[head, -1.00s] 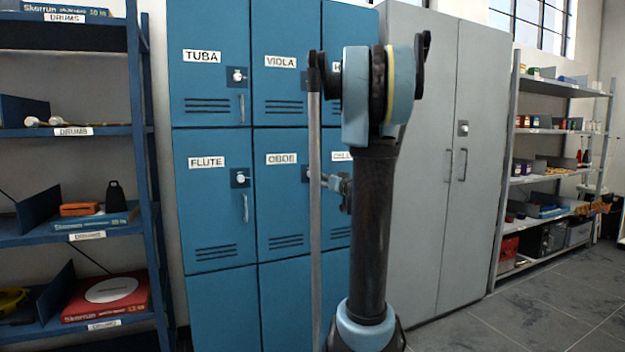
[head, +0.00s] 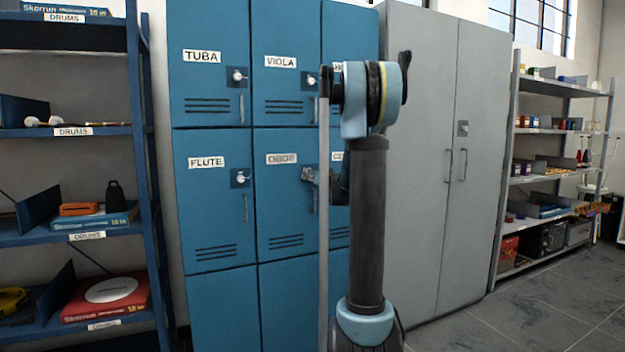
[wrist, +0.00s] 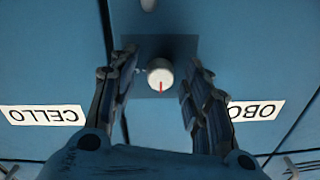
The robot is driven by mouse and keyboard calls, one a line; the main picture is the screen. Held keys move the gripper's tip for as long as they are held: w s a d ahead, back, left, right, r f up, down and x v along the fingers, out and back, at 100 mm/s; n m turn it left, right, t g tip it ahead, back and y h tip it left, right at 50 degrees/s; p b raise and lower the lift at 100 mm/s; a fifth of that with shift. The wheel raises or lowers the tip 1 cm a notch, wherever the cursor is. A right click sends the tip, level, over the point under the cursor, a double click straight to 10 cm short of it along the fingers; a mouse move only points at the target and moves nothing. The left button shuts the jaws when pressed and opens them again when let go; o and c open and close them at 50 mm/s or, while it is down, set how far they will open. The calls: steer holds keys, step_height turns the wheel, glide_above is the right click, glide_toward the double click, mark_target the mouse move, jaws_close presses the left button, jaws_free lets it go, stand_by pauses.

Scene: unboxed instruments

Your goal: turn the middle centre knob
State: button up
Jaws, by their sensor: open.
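The middle centre knob (wrist: 160,74), white with a red mark, sits on a dark square plate beside the upside-down OBOE label (wrist: 255,110) in the wrist view. My gripper (wrist: 162,64) is open, with one finger on each side of the knob. I see gaps between the knob and both fingers; how deep the fingertips reach is hard to tell. In the head view my gripper (head: 308,174) is in front of the OBOE locker door (head: 283,215) and hides its knob.
Other white knobs are on the TUBA (head: 237,76) and FLUTE (head: 240,178) doors. A vertical door handle (head: 315,198) is just below my gripper. A blue shelf (head: 75,235) stands left and a grey cabinet (head: 430,200) right. The floor at the right is clear.

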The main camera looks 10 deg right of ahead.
jaws_close()
steer(key=shift+m, duration=0.3)
steer(key=m, duration=1.7)
steer(key=shift+s+t, duration=0.1)
steer(key=shift+t, duration=0.2)
steer(key=shift+m, duration=0.5)
